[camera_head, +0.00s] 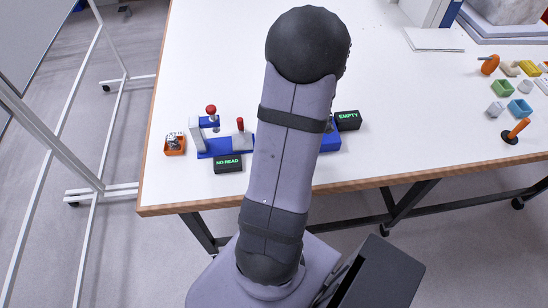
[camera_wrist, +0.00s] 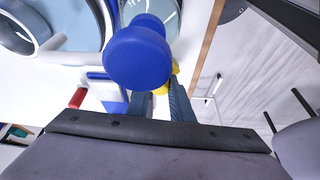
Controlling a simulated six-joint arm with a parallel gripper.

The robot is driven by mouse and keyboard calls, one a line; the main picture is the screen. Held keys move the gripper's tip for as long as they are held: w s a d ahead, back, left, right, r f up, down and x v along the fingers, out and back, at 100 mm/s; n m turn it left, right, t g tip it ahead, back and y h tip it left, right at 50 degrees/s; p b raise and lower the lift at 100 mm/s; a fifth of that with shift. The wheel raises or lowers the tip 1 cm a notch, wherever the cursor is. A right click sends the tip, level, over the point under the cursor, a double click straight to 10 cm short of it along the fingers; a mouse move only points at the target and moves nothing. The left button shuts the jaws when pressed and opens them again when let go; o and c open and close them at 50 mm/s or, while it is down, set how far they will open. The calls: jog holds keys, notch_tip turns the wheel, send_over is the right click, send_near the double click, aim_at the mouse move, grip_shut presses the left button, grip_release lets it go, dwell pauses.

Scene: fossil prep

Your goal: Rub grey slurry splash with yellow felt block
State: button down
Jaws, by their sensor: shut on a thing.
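My gripper (camera_wrist: 161,101) shows in the wrist view with its fingers shut on a yellow piece (camera_wrist: 175,68), which I take to be the yellow felt block. Most of that piece is hidden behind a round blue knob (camera_wrist: 137,58) close to the camera. I cannot tell whether the knob is joined to it. In the head view my own arm hides the gripper and whatever it holds. I cannot make out the grey slurry splash in either view.
A blue fixture (camera_head: 218,148) with red-topped levers, a "NO READ" box (camera_head: 228,164) and an orange tray (camera_head: 174,151) stand left of my arm. An "EMPTY" box (camera_head: 347,120) is right. Small coloured parts lie far right. The white table (camera_head: 420,110) is clear between.

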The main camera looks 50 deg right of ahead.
jog(key=shift+w+a+p, duration=0.9)
jog(key=shift+w+a, duration=1.6)
jog(key=shift+a, duration=0.05)
jog(key=shift+s+r+p, duration=0.1)
jog(key=shift+p, duration=0.5)
jog(key=shift+s+d+f+b, duration=0.3)
jog(key=shift+s+d+b, duration=0.25)
jog(key=shift+d, duration=0.2)
jog(key=shift+s+d+b, duration=0.75)
jog(key=shift+s+d, duration=1.35)
jog(key=shift+r+p, duration=2.35)
jog(key=shift+r, duration=1.9)
jog(key=shift+a, duration=0.1)
jog(key=shift+f, duration=0.2)
